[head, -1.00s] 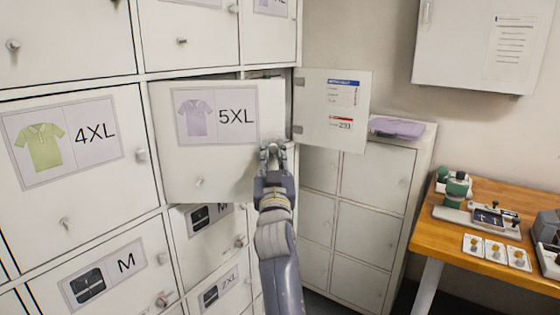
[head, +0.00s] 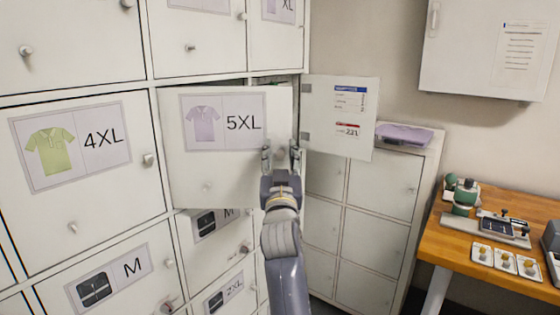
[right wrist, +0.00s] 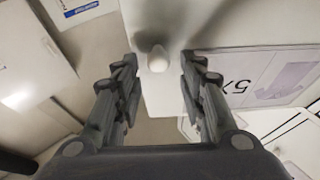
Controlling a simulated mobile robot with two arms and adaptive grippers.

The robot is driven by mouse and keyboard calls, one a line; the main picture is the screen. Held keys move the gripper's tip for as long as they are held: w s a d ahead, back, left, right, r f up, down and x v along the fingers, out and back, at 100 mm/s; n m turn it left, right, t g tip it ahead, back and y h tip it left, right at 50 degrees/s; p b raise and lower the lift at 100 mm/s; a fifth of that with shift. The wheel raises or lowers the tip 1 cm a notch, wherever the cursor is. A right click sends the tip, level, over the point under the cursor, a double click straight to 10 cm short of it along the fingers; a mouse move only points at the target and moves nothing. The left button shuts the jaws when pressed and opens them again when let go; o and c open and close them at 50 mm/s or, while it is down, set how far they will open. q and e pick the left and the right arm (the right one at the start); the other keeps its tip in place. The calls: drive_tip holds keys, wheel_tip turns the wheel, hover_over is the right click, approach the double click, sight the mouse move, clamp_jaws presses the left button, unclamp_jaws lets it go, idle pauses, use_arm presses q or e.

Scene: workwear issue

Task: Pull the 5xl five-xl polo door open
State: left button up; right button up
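The 5XL polo door (head: 225,170) bears a purple polo label and stands ajar, swung out from the locker front, with a dark gap above it. My right gripper (head: 281,158) is at this door's right edge with its two fingers apart. In the right wrist view, a pale rounded knob (right wrist: 158,60) on the door lies between the open fingers of my right gripper (right wrist: 158,85). Clear space shows on both sides of the knob, so the fingers do not grip it. In the head view the gripper hides the knob. My left gripper is not in view.
A small door with printed labels (head: 339,118) stands open just right of the 5XL door. The closed 4XL door (head: 70,205) is on the left. A low cabinet (head: 384,185) and a wooden bench (head: 470,255) with tools stand at the right.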

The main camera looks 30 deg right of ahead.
approach(280, 108)
drive_tip(key=x, duration=0.5)
drive_tip(key=shift+w, duration=0.2)
